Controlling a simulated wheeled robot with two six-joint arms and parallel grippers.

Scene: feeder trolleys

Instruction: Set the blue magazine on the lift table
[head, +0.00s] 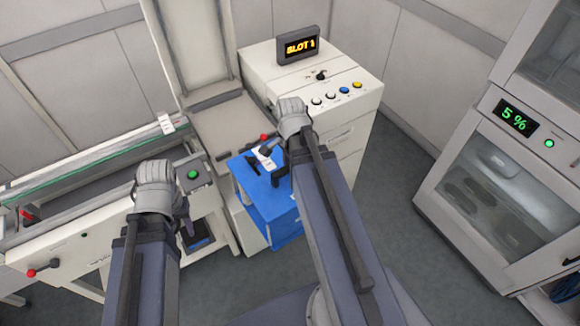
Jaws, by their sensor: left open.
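The blue magazine (268,215) is a blue box with a white label on top, at the centre of the head view. It is at the front edge of the grey lift table (222,122); I cannot tell whether it rests on it. My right gripper (270,165) is over the magazine's top, with dark finger-like parts there. My wrist partly hides them, so I cannot tell whether it grips. My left gripper (187,222) is open, left of the magazine and apart from it, beside the green-button box.
A conveyor (80,165) with a green button (193,174) is at left. A glass-door cabinet (500,190) showing "5 %" is at right. Floor between is clear.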

